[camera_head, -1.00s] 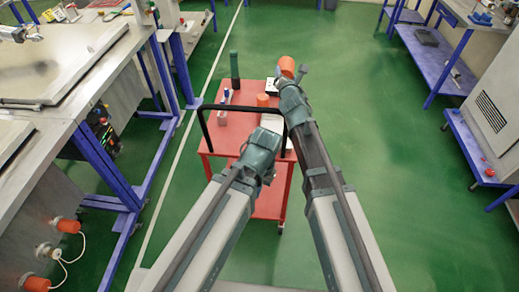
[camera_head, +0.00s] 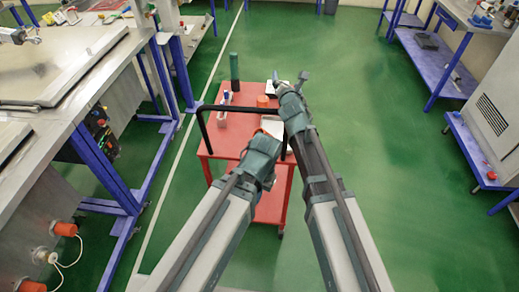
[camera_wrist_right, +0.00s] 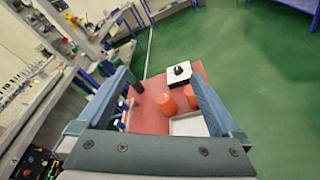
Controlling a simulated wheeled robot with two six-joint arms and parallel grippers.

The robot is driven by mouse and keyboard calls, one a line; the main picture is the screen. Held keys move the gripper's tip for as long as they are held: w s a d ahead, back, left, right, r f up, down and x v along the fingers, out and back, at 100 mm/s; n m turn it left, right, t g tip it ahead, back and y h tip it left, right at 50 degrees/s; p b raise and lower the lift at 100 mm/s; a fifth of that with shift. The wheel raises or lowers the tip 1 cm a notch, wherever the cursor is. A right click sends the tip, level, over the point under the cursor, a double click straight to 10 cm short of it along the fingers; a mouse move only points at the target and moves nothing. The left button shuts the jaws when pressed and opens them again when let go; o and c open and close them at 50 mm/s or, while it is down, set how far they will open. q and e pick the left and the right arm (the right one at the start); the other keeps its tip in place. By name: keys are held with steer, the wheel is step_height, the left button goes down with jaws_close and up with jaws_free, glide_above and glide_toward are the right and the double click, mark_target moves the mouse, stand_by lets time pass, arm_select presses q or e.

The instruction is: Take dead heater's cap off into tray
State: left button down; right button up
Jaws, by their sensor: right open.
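The steel heater panel at lower left carries orange caps (camera_head: 65,228) on two ports. Between them is a bare pale port (camera_head: 43,256) with a white lead. My right gripper (camera_head: 289,79) is open and empty above the far side of the red cart. My left gripper's jaws are hidden.
The red cart (camera_head: 230,137) also holds another orange cap (camera_head: 262,101), a dark green cylinder (camera_head: 234,68), small bottles and a white box with a black knob (camera_wrist_right: 180,74). A black handle (camera_head: 203,130) rises at its near edge. Green floor is clear to the right.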

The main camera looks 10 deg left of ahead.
steer(key=p+v, duration=0.2)
steer(key=v, duration=1.1)
steer(key=shift+s+r+p, duration=0.1)
steer(key=shift+r+p, duration=0.05)
steer(key=shift+p, duration=0.15)
steer(key=s+d+f+m+g+h, duration=0.4)
steer(key=s+f+m+g, duration=0.45)
steer(key=f+m, duration=0.6)
steer(key=s+f+m+g+y, duration=0.1)
steer(key=s+f+m+g, duration=0.1)
steer(key=s+m+g, duration=0.5)
steer(key=s+m, duration=0.5)
steer(key=s, duration=0.2)
steer(key=shift+d+f+m, duration=0.15)
steer(key=shift+f+m, duration=0.2)
